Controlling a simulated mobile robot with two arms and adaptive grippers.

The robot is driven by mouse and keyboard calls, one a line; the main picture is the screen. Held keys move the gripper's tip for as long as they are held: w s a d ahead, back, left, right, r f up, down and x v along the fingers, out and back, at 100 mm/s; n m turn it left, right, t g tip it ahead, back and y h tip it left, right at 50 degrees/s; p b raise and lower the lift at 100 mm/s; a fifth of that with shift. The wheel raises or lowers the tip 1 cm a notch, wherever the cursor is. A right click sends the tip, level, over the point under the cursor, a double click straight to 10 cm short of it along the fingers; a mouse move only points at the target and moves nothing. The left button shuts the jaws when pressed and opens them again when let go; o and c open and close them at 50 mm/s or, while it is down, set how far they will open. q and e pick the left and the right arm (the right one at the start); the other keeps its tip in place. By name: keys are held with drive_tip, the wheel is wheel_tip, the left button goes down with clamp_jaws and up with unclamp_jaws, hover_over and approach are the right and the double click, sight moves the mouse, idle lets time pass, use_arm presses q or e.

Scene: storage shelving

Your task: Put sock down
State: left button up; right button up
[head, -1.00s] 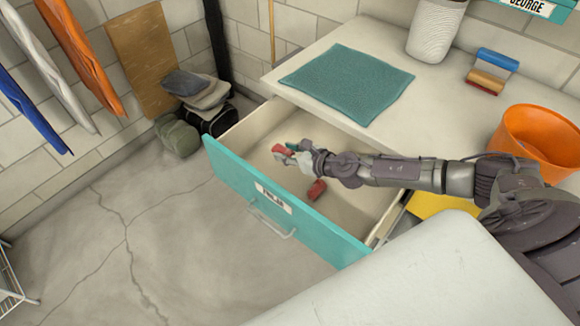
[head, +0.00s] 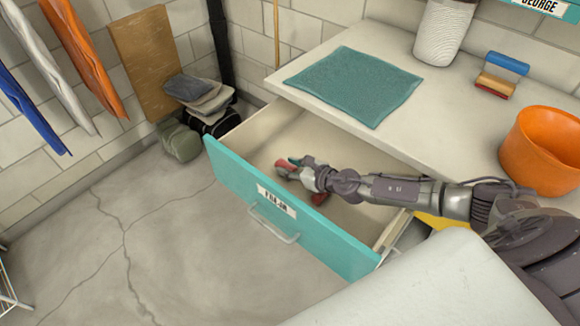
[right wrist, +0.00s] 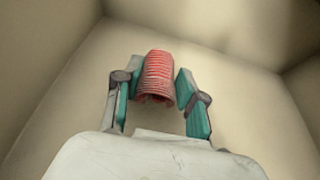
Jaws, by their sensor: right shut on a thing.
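My right gripper (head: 290,167) is inside the open teal-fronted drawer (head: 345,245), above or close to its floor. It is shut on a red ribbed sock (right wrist: 158,78), which sits between the two teal-lined fingers in the right wrist view. The sock also shows as a small red shape at the fingertips in the head view (head: 285,165). Whether it touches the drawer floor I cannot tell. A second red item (head: 320,198) lies in the drawer, partly hidden under my right arm. My left gripper is not in view.
A white countertop (head: 455,130) above the drawer holds a teal cloth (head: 353,85), a brush (head: 500,75), a white ribbed container (head: 443,32) and an orange pot (head: 545,148). Bags and folded cloths (head: 200,100) stand by the wall. The floor (head: 150,240) before the drawer is clear.

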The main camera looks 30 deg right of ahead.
drive_tip(key=shift+f, duration=0.2)
drive_tip(key=o, duration=0.9)
drive_tip(key=shift+r, duration=0.15)
drive_tip(key=shift+r+p, duration=0.4)
drive_tip(key=b+v, duration=0.1)
drive_tip(key=v, duration=0.9)
drive_tip(key=shift+s+d, duration=0.25)
drive_tip(key=shift+s, duration=0.05)
drive_tip(key=shift+s+d+r, duration=0.15)
drive_tip(key=shift+s+r, duration=0.35)
drive_tip(key=shift+s, duration=0.05)
